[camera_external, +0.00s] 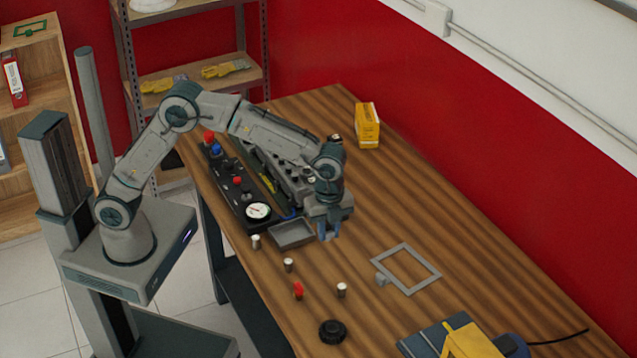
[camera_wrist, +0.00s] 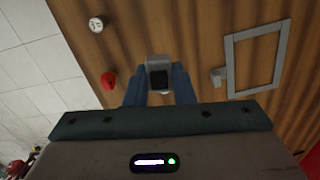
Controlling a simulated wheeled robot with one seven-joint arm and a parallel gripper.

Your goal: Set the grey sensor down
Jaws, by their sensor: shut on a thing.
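My gripper (camera_external: 328,232) hangs pointing down over the wooden table, to the right of the small grey tray (camera_external: 292,234). In the wrist view my gripper (camera_wrist: 160,92) has its two blue fingers shut on the grey sensor (camera_wrist: 159,61), a small grey block with a dark face. The sensor is mostly hidden by the fingers in the external view. I cannot tell how far it is above the table. A flat grey square frame (camera_external: 430,265) lies on the table to the right of my gripper; it also shows in the wrist view (camera_wrist: 278,45).
Several small posts stand in front, including a red-topped one (camera_external: 298,291) and a white-topped one (camera_external: 342,290). A black round knob (camera_external: 332,331) lies nearer the front. A black gauge panel (camera_external: 240,190) is at left, a yellow box (camera_external: 367,126) at the back. Bare wood lies behind the frame.

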